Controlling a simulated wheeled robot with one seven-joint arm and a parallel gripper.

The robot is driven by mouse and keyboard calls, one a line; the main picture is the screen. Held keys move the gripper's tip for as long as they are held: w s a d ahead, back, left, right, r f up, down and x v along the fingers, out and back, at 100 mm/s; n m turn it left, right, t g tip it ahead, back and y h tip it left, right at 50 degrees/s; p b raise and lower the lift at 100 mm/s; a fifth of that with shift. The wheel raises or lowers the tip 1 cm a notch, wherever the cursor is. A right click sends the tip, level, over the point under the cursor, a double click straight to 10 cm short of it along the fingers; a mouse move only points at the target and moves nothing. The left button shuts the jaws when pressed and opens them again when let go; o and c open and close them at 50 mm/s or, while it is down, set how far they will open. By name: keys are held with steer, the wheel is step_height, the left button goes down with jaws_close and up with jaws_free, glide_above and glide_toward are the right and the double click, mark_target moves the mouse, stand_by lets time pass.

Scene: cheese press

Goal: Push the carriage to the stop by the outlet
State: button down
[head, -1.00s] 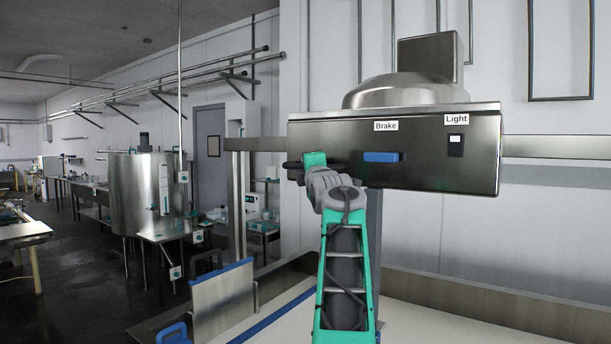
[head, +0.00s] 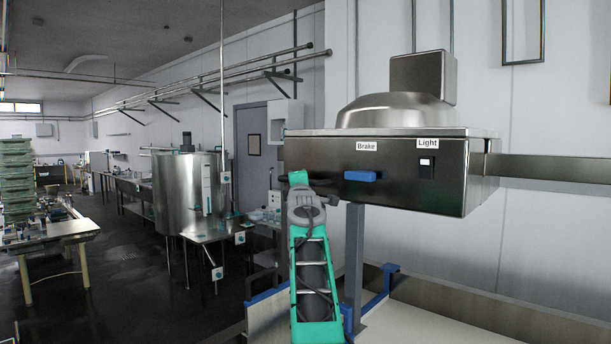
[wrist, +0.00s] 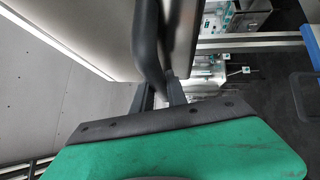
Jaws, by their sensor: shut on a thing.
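The carriage (head: 400,175) is a steel box with a domed top, a blue "Brake" control and a black-and-white "Light" switch. It fills the upper right of the head view. My gripper (head: 300,180) is at the carriage's left end, on its dark handle, which is mostly hidden there. In the wrist view a dark tubular handle (wrist: 147,45) runs down to my gripper (wrist: 165,92), which is shut on it. The stop and the outlet cannot be made out in either view.
A steel rail (head: 570,168) runs along the wall right of the carriage. Below lies a steel-walled basin (head: 500,315) with a pale floor and blue fittings. A steel tank (head: 190,190) and a tub stack (head: 17,180) stand left. Dark floor (head: 130,285) is open between.

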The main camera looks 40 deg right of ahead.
steer(key=shift+w+r, duration=0.2)
steer(key=shift+w, duration=0.05)
steer(key=shift+a, duration=0.1)
steer(key=shift+r, duration=0.1)
steer(key=c, duration=1.4)
jaws_free()
steer(key=shift+w+f, duration=0.2)
steer(key=shift+o, duration=0.4)
steer(key=shift+f, duration=0.1)
steer(key=b+v, duration=0.4)
steer(key=v, duration=0.4)
steer(key=shift+b, duration=0.35)
